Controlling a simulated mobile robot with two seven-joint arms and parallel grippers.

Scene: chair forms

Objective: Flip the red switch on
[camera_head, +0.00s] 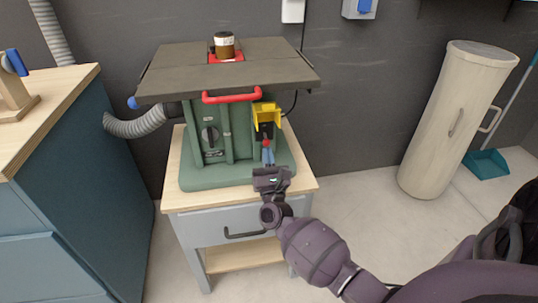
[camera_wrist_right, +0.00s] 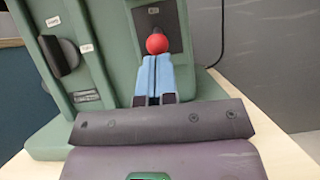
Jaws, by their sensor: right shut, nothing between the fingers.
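The red switch (camera_wrist_right: 156,43) is a round red knob on a dark plate on the front of a green machine (camera_head: 213,135). In the head view the switch (camera_head: 266,141) shows small, below a raised yellow cover (camera_head: 267,113). My right gripper (camera_head: 268,156) is in front of the machine with its blue fingers together and nothing between them. In the wrist view the fingertips (camera_wrist_right: 154,60) are at the lower edge of the red knob; I cannot tell whether they touch it. My left gripper is not in view.
The machine stands on a wooden-topped cabinet (camera_head: 180,192). A jar (camera_head: 224,46) stands on top. A grey hose (camera_head: 135,125) is at left, a blue cabinet (camera_head: 85,180) further left.

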